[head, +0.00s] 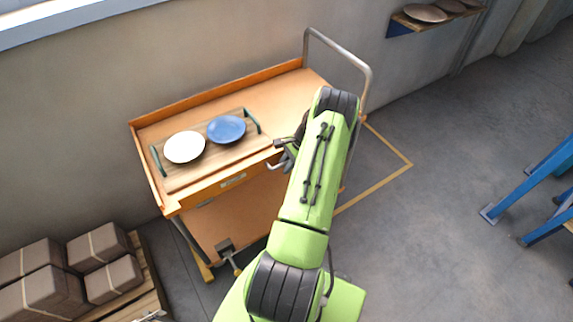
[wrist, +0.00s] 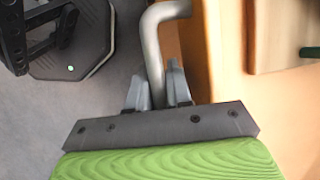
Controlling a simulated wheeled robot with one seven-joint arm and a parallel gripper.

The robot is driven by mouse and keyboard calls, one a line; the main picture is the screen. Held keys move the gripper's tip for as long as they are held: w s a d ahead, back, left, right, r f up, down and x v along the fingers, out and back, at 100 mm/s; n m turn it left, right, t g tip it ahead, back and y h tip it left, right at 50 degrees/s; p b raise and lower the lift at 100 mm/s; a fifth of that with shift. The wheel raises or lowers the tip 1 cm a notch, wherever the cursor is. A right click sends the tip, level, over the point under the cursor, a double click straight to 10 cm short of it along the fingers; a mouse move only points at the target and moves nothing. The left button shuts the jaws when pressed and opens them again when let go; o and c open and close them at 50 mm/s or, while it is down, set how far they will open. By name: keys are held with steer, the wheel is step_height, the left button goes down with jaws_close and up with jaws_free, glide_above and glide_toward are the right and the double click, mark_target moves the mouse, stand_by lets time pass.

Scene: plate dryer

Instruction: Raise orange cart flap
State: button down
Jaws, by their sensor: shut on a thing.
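The orange cart (head: 285,92) stands against the wall in the head view, with a grey tube push handle (head: 345,52) at its right end. Its front side carries a pale label (head: 232,182); I cannot tell which panel is the flap. My gripper (head: 284,153) is at the cart's front edge, partly hidden by my green arm. In the wrist view my gripper (wrist: 158,90) has its two grey fingers on either side of a bent grey bar (wrist: 152,45), shut on it. The bar bends right at its top, towards the orange cart side (wrist: 220,50).
A wooden tray (head: 195,172) with green handles lies on the cart top, holding a white plate (head: 184,146) and a blue plate (head: 226,128). Brown boxes (head: 100,262) sit on a pallet at lower left. Blue legs (head: 530,180) stand at right. The floor between is clear.

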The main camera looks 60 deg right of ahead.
steer(key=c, duration=1.4)
jaws_free()
steer(key=shift+w, duration=0.1)
steer(key=p+v, duration=0.2)
steer(key=v, duration=1.3)
steer(key=shift+r, duration=0.35)
